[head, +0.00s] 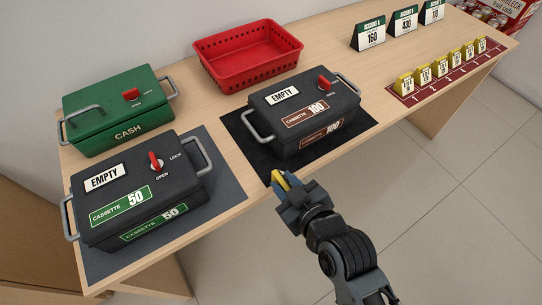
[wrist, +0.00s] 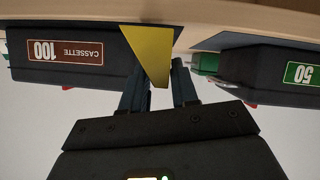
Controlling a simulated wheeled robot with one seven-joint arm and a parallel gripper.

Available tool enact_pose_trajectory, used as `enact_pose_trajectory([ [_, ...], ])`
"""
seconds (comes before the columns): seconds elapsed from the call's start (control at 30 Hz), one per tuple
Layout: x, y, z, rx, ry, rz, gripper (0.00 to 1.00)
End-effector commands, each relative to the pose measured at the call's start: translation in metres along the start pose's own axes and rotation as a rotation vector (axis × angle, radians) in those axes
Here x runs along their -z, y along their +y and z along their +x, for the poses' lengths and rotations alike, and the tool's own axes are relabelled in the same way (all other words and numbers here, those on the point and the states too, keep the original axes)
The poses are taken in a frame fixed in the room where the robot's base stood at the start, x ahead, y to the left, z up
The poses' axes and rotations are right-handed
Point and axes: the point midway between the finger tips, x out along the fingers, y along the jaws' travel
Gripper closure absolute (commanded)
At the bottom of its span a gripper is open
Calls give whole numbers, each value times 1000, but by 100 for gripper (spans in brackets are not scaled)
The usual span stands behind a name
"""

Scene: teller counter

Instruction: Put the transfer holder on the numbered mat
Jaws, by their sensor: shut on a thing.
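My gripper (head: 283,184) is shut on a yellow piece, which I take to be the transfer holder (head: 279,181). It is held at the counter's front edge, by the near corner of the dark mat under the 100 cassette. In the wrist view the holder (wrist: 148,50) is a plain yellow tapering shape between the fingers (wrist: 157,88); any label on it is hidden. The numbered mat (head: 436,88) is dark red with white marks, at the counter's right. Several yellow holders with white cards (head: 423,76) stand in a row on it. My gripper is well left of it.
The black 100 cassette (head: 306,118) stands just behind my gripper. The 50 cassette (head: 135,190), green cash box (head: 117,108) and red basket (head: 248,58) are left and behind. Several account signs (head: 368,36) stand behind the numbered mat. The counter between 100 cassette and mat is clear.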

Motion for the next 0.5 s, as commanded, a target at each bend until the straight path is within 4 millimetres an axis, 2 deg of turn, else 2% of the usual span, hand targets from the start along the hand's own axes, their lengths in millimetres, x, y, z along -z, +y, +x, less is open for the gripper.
enact_pose_trajectory([
  [0.1, 12, 4, 21, -1, 2, 1, 100],
  [0.37, 20, 6, 41, -1, 1, 1, 100],
  [0.5, 30, 9, 59, -1, 2, 1, 100],
])
